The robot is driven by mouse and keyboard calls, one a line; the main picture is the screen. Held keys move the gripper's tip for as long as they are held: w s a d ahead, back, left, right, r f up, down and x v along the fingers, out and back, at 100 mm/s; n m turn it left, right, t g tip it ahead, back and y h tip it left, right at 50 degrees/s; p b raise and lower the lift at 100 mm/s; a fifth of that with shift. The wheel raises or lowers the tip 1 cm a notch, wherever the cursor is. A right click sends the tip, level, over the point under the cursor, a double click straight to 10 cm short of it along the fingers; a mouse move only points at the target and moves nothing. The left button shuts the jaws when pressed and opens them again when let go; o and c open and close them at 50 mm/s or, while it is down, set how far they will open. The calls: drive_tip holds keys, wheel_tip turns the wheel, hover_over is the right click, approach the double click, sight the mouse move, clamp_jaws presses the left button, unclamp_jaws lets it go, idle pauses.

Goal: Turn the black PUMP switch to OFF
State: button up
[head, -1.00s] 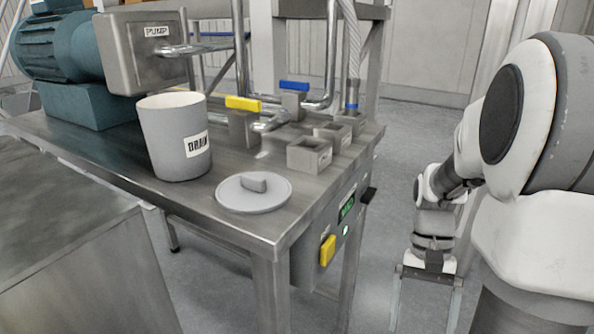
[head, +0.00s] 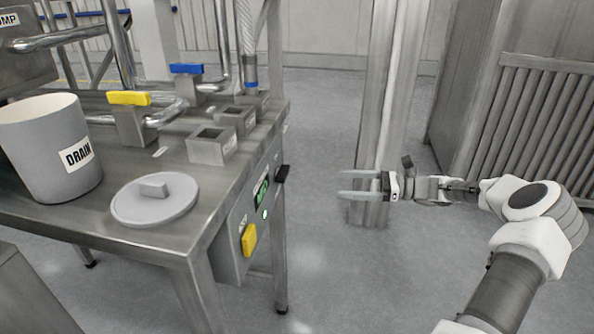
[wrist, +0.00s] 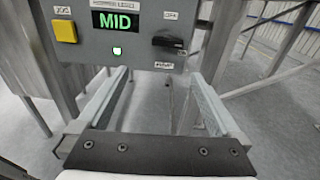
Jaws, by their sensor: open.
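The black PUMP switch (wrist: 168,42) shows in the wrist view on the right of a grey control panel. Its handle lies about level, with a label above it and a PUMP label below it. In the head view the switch (head: 282,173) is a small dark shape at the panel's right end. My gripper (head: 340,184) is open and empty, to the right of the panel, with its fingers pointing left towards it. In the wrist view the open fingers (wrist: 158,95) reach up below the panel, apart from the switch.
The panel (head: 232,222) carries a green MID display (wrist: 117,21), a green light (wrist: 117,50) and a yellow button (wrist: 64,31). The steel table (head: 110,228) holds a DRAIN pot (head: 45,150), a lid (head: 155,205) and valves. A steel post (head: 385,120) stands behind my gripper.

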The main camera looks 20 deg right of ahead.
drive_tip(key=d, duration=0.1)
drive_tip(key=b, duration=0.3)
approach(287, 173)
drive_tip(key=shift+m+t, duration=0.3)
drive_tip(key=shift+t, duration=0.1)
drive_tip(key=x, duration=0.9)
drive_tip(key=shift+w+a+f, duration=0.15)
drive_tip(key=shift+a+f, duration=0.05)
drive_tip(key=shift+f, duration=0.1)
drive_tip(key=shift+c, duration=0.3)
drive_tip(key=c, duration=1)
